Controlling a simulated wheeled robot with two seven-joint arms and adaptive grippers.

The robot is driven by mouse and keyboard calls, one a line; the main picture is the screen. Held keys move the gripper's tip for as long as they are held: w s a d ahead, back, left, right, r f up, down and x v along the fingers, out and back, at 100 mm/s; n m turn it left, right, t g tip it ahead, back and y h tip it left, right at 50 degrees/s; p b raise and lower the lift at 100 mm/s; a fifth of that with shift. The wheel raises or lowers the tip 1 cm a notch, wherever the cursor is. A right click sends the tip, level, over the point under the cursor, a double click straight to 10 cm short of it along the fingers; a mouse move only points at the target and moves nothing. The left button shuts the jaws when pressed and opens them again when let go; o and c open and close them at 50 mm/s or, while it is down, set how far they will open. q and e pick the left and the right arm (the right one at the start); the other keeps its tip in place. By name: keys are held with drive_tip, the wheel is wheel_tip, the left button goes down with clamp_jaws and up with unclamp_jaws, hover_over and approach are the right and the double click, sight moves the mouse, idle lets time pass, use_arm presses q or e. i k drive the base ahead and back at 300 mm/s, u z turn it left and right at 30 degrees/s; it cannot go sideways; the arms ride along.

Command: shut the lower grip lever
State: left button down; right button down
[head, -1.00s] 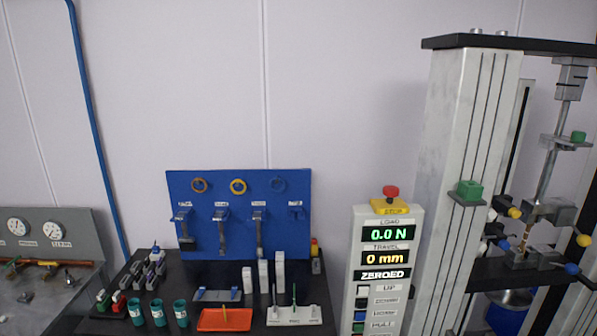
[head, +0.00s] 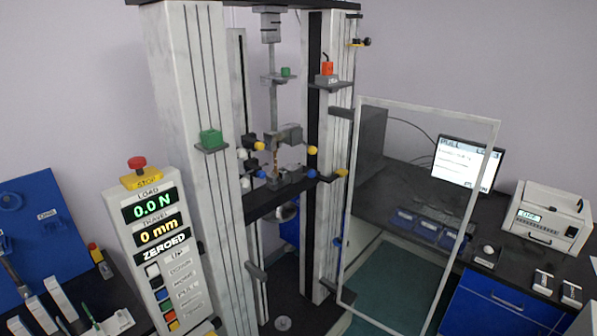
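The testing frame stands in the middle of the head view, with a grey lower grip (head: 287,182) on its dark crossbeam. Blue knobs show on both sides of the lower grip, one at the left (head: 262,174) and one at the right (head: 311,174). I cannot tell whether its lever is open or shut. Above it is the upper grip (head: 286,134), with yellow knobs at the left (head: 260,146) and right (head: 312,150). A thin brownish strip (head: 276,158) shows between the grips. Neither of my grippers is in view.
A control panel (head: 156,232) reads 0.0 N, 0 mm and ZEROED, with a red stop button (head: 137,162). A clear framed door (head: 498,135) stands swung out at the frame's right. A bench with a monitor (head: 464,165) and a white instrument (head: 545,217) is farther right.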

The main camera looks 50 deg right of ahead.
sight(312, 174)
drive_tip(key=z, duration=1.6)
